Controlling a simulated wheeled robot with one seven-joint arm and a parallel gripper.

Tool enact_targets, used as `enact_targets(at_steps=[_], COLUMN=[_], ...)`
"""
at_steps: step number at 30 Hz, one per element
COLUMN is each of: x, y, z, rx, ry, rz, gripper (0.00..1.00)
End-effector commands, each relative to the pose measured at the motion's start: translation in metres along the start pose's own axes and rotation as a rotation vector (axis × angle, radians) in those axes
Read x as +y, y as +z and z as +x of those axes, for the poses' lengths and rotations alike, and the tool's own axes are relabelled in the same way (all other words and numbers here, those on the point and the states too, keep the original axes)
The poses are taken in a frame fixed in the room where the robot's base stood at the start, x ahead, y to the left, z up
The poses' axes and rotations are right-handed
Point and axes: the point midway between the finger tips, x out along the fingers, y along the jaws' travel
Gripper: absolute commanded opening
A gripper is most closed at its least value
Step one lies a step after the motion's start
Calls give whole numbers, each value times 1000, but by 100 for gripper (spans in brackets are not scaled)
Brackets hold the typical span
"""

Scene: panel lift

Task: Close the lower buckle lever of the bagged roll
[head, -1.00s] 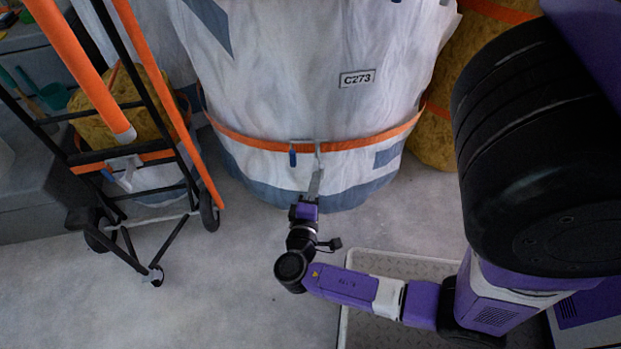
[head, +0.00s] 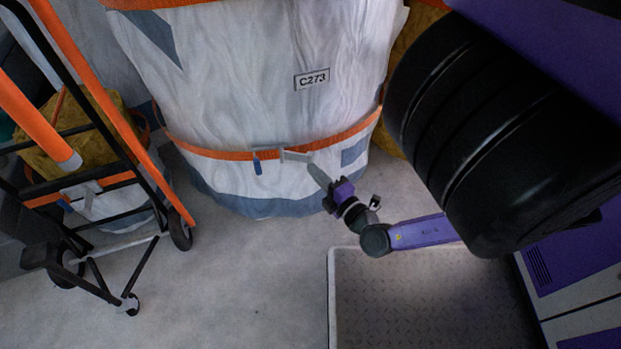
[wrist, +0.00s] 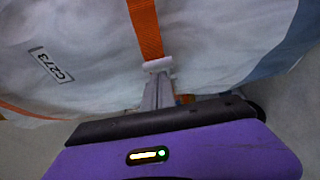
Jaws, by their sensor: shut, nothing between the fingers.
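The white bagged roll (head: 255,85), labelled C273, stands upright with an orange strap (head: 215,153) around its lower part. A grey buckle (head: 267,149) sits on the strap at the front. A blue-tipped tab (head: 257,166) hangs below its left end. A pale grey lever-like piece (head: 297,156) extends right from the buckle, out along the strap. My gripper (head: 318,172) is shut and empty, its tips just below and right of that piece; I cannot tell if they touch. In the wrist view, the shut fingers (wrist: 158,92) point at a pale buckle part (wrist: 158,65) on the strap, partly hiding it.
An orange and black hand cart (head: 110,130) stands at the left, with a yellow roll (head: 75,130) behind it. A ridged metal plate (head: 400,300) lies at the front right. Bare concrete floor (head: 230,270) lies between them.

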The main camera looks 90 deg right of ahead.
Motion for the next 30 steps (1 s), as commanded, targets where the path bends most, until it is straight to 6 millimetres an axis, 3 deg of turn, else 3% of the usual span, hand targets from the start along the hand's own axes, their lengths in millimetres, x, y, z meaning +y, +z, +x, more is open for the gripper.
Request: enact_targets(at_steps=[12,30], x=[0,0], y=[17,18], z=[7,8], rx=[-1,-3], ry=[0,0], rz=[-1,-1], gripper=[0,0])
